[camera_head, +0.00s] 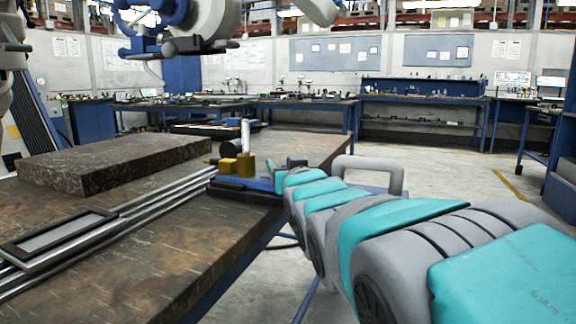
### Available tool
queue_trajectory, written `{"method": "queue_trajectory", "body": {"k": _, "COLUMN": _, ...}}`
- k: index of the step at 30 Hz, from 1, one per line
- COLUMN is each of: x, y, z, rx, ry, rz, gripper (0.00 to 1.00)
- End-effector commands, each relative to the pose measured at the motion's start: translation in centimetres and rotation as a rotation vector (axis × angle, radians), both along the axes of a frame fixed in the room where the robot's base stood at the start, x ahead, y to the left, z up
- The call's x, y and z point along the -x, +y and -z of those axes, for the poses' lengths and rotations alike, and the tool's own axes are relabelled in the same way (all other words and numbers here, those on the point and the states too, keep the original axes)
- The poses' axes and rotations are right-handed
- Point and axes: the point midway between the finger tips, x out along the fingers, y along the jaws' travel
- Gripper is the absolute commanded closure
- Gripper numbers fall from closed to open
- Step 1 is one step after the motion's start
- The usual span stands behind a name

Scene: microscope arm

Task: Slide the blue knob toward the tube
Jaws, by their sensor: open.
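A large round blue part, which looks like the blue knob (172,11), is cut off by the top edge. A grey cylinder that looks like the tube (215,20) is just right of it, with dark bars below. My teal and grey arm reaches from the lower right to the table's right edge. My gripper (272,174) is at its far end, small and low, well below and apart from the blue part. Its jaws are open, but its fingers are hard to make out against the fixture there. I see nothing held.
A dark stone slab (115,162) lies on the brown worktable (150,262). Metal rails (130,217) run along the table to a fixture with brass blocks (246,166) and an upright silver cylinder (245,134). Free floor (440,175) lies to the right.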

Motion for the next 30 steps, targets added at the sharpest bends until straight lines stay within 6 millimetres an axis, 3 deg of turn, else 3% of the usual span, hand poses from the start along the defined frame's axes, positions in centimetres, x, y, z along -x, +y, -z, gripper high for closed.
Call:
{"method": "queue_trajectory", "body": {"k": 8, "x": -0.24, "y": 0.05, "z": 0.02, "rx": 0.000, "ry": 0.000, "rz": 0.000, "gripper": 0.33}}
{"method": "queue_trajectory", "body": {"k": 26, "x": -0.21, "y": 0.06, "z": 0.02, "rx": -0.001, "ry": 0.000, "rz": 0.000, "gripper": 0.98}}
{"method": "queue_trajectory", "body": {"k": 30, "x": -0.21, "y": 0.06, "z": 0.03, "rx": -0.001, "ry": 0.000, "rz": 0.000, "gripper": 1.00}}
